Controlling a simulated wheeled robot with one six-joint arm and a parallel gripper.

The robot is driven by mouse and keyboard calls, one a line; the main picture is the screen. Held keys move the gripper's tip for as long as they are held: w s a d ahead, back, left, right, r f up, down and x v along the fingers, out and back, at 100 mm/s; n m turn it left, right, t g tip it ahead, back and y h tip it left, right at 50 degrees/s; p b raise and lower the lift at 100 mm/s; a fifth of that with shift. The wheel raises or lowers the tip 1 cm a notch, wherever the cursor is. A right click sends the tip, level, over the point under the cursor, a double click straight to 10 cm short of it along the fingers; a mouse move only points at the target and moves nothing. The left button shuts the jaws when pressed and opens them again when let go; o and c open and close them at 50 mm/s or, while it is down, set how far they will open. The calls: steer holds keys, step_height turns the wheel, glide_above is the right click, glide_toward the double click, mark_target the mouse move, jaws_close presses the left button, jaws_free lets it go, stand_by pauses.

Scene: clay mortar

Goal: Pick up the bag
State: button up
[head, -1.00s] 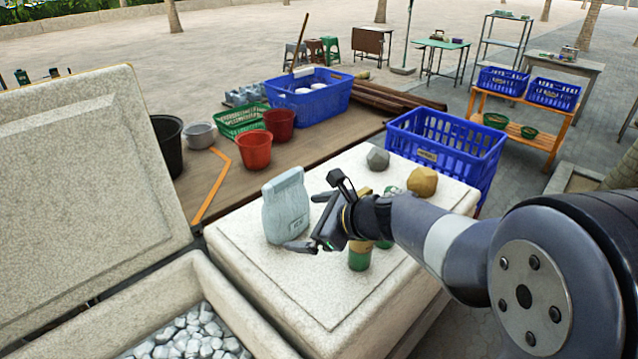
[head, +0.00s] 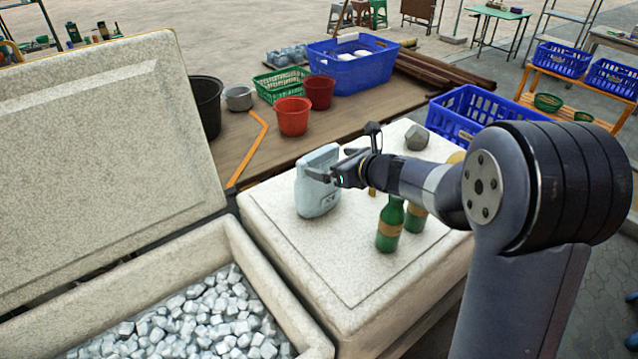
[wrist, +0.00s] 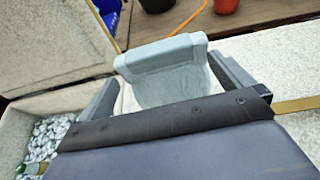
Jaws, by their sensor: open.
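The bag (head: 317,197) is pale blue with a folded top and stands upright on the closed white stone-like lid (head: 285,250). My gripper (head: 325,174) is at the bag's upper part, reaching in from the right. In the wrist view the bag (wrist: 168,72) lies between the two open fingers of my gripper (wrist: 168,88), one on each side. The left finger shows a gap to the bag; the right finger is close to its edge, and I cannot tell if it touches. The bag's lower part is hidden in the wrist view.
Two green bottles (head: 390,225) stand right of the bag, under my arm. A grey faceted stone (head: 416,138) and a blue crate (head: 470,112) are behind. An open chest of ice-like cubes (head: 190,320) is at the front left. The lid's front is clear.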

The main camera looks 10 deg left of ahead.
mark_target(322, 159)
steer(key=shift+p+x, duration=0.5)
steer(key=shift+x, duration=1.45)
steer(key=c, duration=1.9)
steer(key=shift+r, duration=0.1)
steer(key=shift+c, duration=0.4)
